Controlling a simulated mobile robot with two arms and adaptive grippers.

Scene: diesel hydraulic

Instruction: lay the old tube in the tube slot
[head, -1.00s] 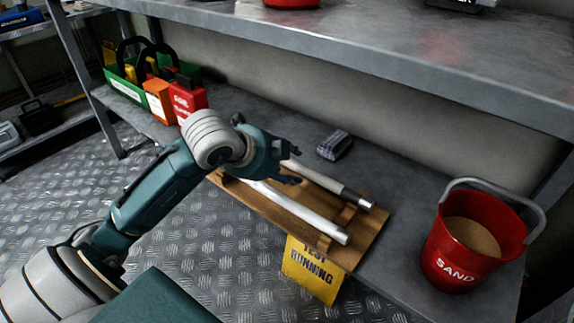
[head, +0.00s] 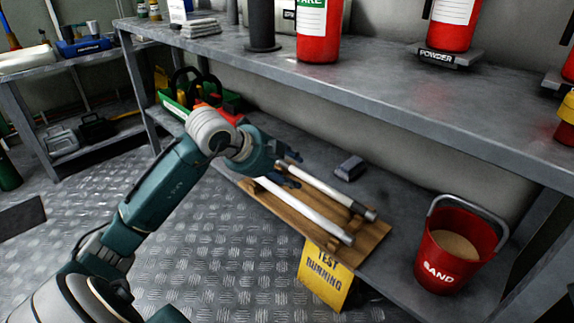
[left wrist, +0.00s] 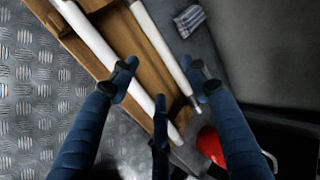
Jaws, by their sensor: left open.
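A wooden rack (head: 374,240) lies on the lower shelf and bears two long tubes side by side. The nearer tube (head: 318,221) is plain white; the farther tube (head: 329,189) is pale with a darker end. I cannot tell which is the old one, nor make out a separate empty slot. My left gripper (head: 296,170) is open and empty above the far-left part of the rack, hiding parts of both tubes. My right gripper is not in view.
A yellow sign (head: 325,275) hangs at the shelf's front. The upper shelf (head: 400,95) overhangs, bearing extinguishers. A green tool carrier (head: 172,107) stands far left.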

